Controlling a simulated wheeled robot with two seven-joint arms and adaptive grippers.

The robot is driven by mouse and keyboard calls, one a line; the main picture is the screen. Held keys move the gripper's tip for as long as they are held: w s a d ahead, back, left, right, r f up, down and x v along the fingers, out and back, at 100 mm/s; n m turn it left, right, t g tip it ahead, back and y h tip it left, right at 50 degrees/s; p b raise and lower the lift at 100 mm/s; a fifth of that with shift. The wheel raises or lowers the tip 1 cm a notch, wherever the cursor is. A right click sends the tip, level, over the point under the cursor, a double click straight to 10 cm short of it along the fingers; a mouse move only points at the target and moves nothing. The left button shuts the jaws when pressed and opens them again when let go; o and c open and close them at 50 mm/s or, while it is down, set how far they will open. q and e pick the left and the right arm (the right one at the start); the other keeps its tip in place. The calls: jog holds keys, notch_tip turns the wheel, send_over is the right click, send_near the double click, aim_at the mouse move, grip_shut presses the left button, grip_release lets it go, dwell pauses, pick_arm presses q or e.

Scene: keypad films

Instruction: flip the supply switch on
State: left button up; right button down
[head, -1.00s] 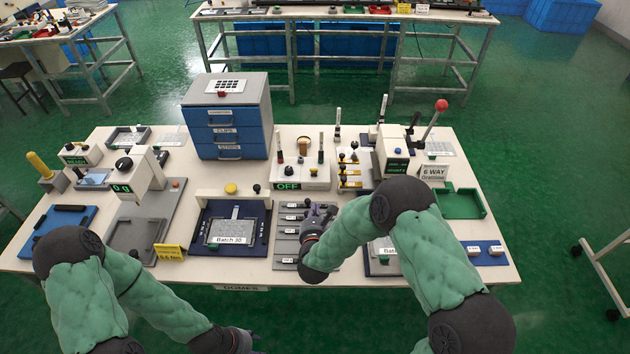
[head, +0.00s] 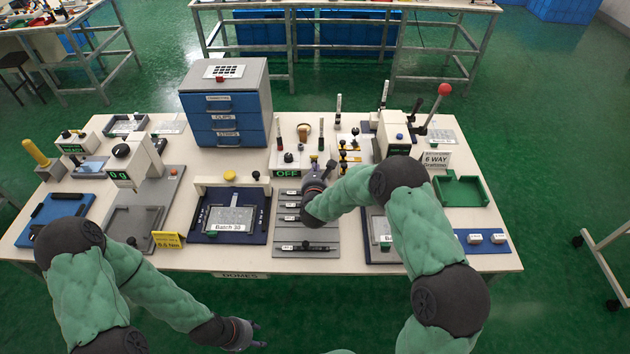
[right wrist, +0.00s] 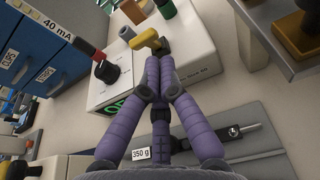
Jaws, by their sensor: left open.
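The supply box (head: 286,159) is a white unit at the table's middle, with a green display reading OFF. In the right wrist view the box (right wrist: 196,62) shows a black knob (right wrist: 105,72) and a yellow-topped switch (right wrist: 149,42). My right gripper (right wrist: 161,62) has its purple fingers drawn together, tips just short of the yellow switch or touching it; I cannot tell which. In the head view the right gripper (head: 318,168) is at the box's front right edge and hides part of it. My left gripper (head: 250,335) is open and empty in front of the table.
The blue drawer unit (head: 228,110) stands behind and left of the box. A grey tray with weights (head: 305,237) lies in front. A yellow-and-black fixture (head: 350,160) and a press with a red-knobbed lever (head: 444,90) stand to the right.

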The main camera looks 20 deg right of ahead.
jog(key=shift+w+d+r, duration=0.1)
jog(key=shift+w+r, duration=0.1)
jog(key=shift+w, duration=0.15)
jog(key=shift+w+r+g+p, duration=0.1)
jog(key=shift+r+g+p, duration=0.2)
jog(key=shift+p, duration=0.15)
jog(key=shift+w+r+g+y+p, duration=0.1)
jog(key=shift+r+g+y+p, duration=0.15)
jog(key=shift+g+p, duration=0.35)
